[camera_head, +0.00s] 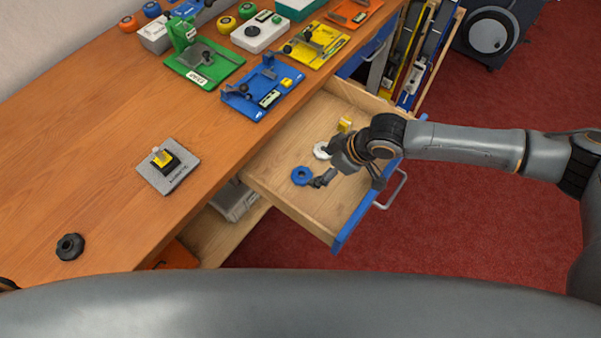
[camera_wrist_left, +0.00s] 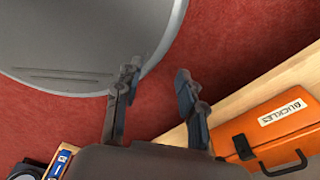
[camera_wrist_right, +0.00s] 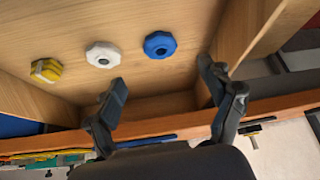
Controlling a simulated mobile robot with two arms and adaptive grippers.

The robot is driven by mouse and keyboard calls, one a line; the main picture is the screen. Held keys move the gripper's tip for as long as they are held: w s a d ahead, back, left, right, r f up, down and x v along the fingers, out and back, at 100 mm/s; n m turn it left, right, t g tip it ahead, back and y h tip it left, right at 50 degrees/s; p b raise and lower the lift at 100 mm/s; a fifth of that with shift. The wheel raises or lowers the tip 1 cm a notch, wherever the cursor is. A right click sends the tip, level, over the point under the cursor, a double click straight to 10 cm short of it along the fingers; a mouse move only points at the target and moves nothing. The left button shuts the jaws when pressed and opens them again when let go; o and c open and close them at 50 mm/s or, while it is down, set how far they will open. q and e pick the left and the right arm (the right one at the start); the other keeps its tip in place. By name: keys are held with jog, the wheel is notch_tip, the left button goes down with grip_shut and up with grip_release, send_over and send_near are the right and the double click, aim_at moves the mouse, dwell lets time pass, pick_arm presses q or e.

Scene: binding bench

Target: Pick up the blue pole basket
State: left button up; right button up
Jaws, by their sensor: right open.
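The blue pole basket (camera_head: 302,176) is a small blue ring with a hole, lying on the floor of an open wooden drawer (camera_head: 317,215). It also shows in the right wrist view (camera_wrist_right: 160,44), unobstructed. My right gripper (camera_head: 348,181) is over the drawer, open and empty. In the right wrist view its fingers (camera_wrist_right: 162,78) are spread wide, with the blue basket beyond their tips and apart from them. My left gripper (camera_wrist_left: 157,73) is open and empty, over the red floor beside an orange case.
A white ring (camera_head: 322,150) and a yellow block (camera_head: 345,125) lie in the same drawer. The drawer's blue front (camera_head: 345,232) and wooden walls surround them. The bench (camera_head: 100,180) holds several coloured jigs at the back. An orange buckles case (camera_wrist_left: 270,130) sits near my left gripper.

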aim_at(306, 175)
jog(key=x, duration=0.3)
jog(key=shift+a+r, duration=0.1)
jog(key=shift+a, duration=0.05)
jog(key=shift+x, duration=0.9)
jog(key=x, duration=0.3)
jog(key=shift+f, duration=0.25)
jog(key=shift+w+a+f, duration=0.1)
jog(key=shift+a+f, duration=0.05)
jog(key=shift+f, duration=0.05)
jog(key=shift+c, duration=0.9)
jog(key=c, duration=0.7)
jog(key=shift+c, duration=1)
pick_arm(q)
jog(key=shift+w+a+r, duration=0.15)
jog(key=shift+w+a, duration=0.1)
jog(key=shift+a, duration=0.4)
